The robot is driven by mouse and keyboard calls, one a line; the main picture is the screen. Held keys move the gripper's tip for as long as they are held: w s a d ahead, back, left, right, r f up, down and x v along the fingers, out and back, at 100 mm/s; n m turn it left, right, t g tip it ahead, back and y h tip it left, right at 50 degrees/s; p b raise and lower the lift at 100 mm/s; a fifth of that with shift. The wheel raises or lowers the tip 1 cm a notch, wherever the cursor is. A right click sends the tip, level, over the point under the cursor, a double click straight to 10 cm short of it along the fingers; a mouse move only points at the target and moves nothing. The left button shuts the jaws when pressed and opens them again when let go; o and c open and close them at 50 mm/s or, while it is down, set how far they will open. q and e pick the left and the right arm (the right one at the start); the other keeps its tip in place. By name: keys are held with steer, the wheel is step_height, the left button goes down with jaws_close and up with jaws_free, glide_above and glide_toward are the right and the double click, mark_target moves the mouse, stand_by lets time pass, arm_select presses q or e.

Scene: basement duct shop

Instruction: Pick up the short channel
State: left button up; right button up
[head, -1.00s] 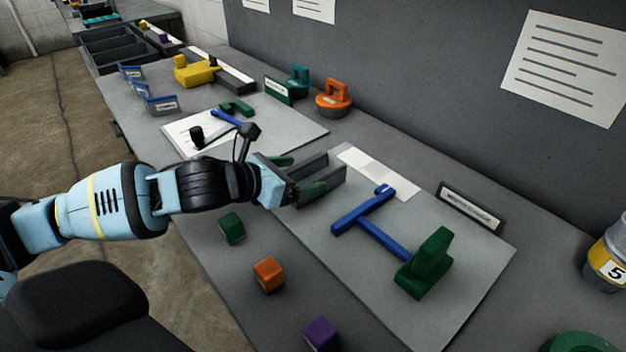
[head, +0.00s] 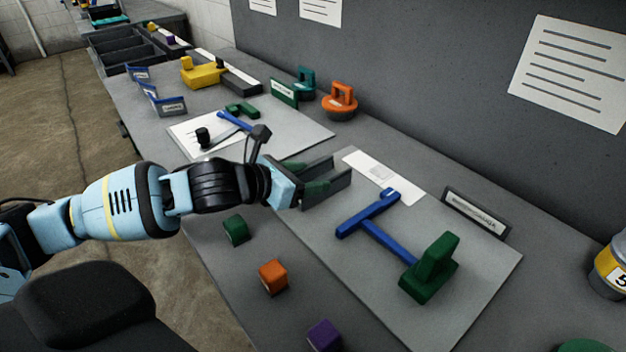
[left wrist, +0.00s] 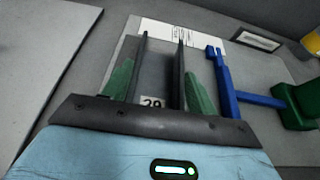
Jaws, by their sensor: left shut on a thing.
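The short channel (head: 338,185) is a dark grey U-shaped piece with two upright walls, at the far-left part of the light grey board (head: 465,275). My left gripper (head: 305,177) is shut on it, its green fingers against the outer sides of the two walls. I cannot tell whether the channel touches the board. My right gripper is not in view.
A blue T-shaped bar (head: 375,228) and a green block with a handle (head: 432,270) lie close to the right. Green (head: 235,229), orange (head: 273,277) and purple (head: 323,335) cubes line the near side. A label stand (head: 475,212) is behind.

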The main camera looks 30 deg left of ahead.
arm_select(q)
step_height(320, 180, up, 10)
steer(key=p, duration=0.2)
stand_by(0.3)
